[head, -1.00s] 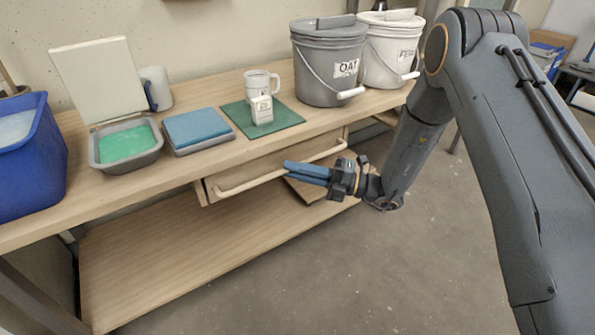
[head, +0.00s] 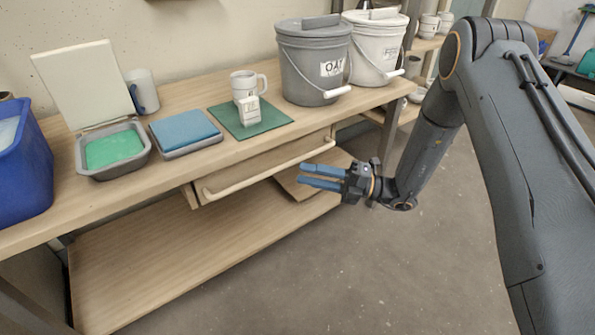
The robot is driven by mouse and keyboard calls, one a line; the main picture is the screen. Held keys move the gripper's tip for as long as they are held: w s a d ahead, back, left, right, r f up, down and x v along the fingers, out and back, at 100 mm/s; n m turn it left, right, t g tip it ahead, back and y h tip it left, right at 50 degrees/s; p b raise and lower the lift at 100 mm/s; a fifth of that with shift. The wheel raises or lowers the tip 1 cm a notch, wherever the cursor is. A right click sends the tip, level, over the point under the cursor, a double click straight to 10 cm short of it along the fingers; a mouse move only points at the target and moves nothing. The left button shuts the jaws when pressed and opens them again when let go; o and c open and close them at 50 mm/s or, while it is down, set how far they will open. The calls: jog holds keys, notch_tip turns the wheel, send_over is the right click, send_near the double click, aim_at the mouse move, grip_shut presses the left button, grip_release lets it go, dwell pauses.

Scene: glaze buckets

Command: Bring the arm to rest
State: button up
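My gripper (head: 320,177) is in front of the bench drawer (head: 265,173), below the level of the bench top. Its two blue fingers point left with a gap between them, and nothing shows between them. My arm reaches in from the right side of the picture. The gripper looks apart from the drawer handle, though the exact distance is hard to tell.
On the bench stand a grey bucket labelled OAT (head: 312,68), a white bucket (head: 373,50), a mug (head: 247,84) and small white box (head: 249,109) on a green mat (head: 274,121), a blue-topped box (head: 185,132), a green-filled tub (head: 116,150) and a blue bin (head: 25,165). Floor at the right is clear.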

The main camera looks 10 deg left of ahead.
jog(key=shift+d, duration=0.3)
